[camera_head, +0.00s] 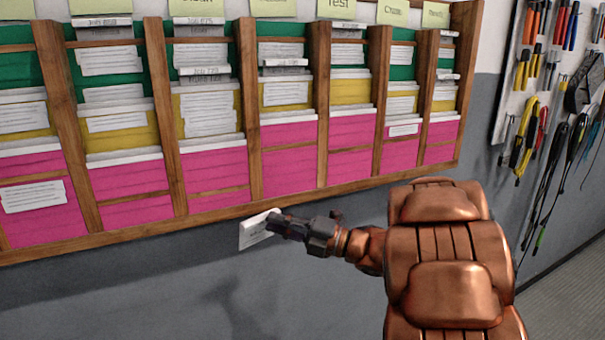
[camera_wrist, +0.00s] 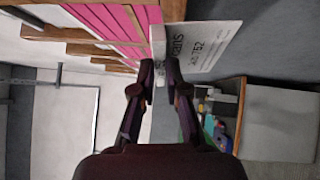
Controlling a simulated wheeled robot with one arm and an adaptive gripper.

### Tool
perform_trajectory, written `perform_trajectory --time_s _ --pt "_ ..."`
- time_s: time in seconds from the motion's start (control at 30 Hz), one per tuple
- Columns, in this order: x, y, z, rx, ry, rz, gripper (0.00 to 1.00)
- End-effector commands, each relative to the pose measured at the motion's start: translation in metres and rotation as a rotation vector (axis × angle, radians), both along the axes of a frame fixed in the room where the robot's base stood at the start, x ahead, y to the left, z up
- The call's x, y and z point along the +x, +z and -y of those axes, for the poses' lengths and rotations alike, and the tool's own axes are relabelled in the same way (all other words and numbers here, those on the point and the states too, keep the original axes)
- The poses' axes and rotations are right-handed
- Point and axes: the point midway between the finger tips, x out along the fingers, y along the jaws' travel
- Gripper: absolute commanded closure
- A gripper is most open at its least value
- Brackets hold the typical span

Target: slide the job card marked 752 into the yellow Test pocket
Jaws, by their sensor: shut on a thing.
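My gripper (camera_head: 276,225) is shut on a white job card (camera_head: 254,233), which hangs below the wooden rack's lower edge. In the wrist view the card (camera_wrist: 205,45) lies beyond my fingertips (camera_wrist: 160,72), with print that seems to include 752. The yellow Test pocket (camera_head: 350,92) is in the column under the yellow Test label (camera_head: 341,7), above a pink pocket and below a green one. White card edges show at its top. My gripper is below and to the left of this pocket, apart from it.
The wooden rack (camera_head: 280,205) has several columns of green, yellow and pink pockets, many holding cards, with upright dividers between them. A tool board (camera_head: 550,80) with pliers and screwdrivers hangs at the right. The grey wall below the rack is clear.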

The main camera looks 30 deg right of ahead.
Motion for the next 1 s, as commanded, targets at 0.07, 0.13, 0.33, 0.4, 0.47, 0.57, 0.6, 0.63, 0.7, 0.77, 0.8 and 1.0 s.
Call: perform_trajectory --time_s 0.07,0.13,0.33,0.4,0.47,0.57,0.6,0.63,0.7,0.77,0.8,1.0 --pt "0.008 -0.024 -0.004 0.002 0.014 -0.008 1.00" --pt "0.015 -0.043 -0.007 0.001 0.024 -0.007 1.00" --pt "0.031 -0.095 -0.017 -0.006 0.054 -0.010 1.00" --pt "0.037 -0.112 -0.021 -0.007 0.066 -0.008 1.00" --pt "0.041 -0.126 -0.025 -0.008 0.077 -0.006 1.00" --pt "0.047 -0.148 -0.032 -0.006 0.095 -0.003 1.00" --pt "0.050 -0.155 -0.034 -0.004 0.100 -0.003 1.00" --pt "0.051 -0.159 -0.035 -0.003 0.103 -0.002 1.00" --pt "0.054 -0.170 -0.039 -0.003 0.113 -0.001 1.00" --pt "0.056 -0.178 -0.042 -0.001 0.119 -0.001 1.00" --pt "0.057 -0.183 -0.044 0.000 0.123 -0.001 1.00" --pt "0.064 -0.200 -0.050 0.004 0.137 0.004 1.00"
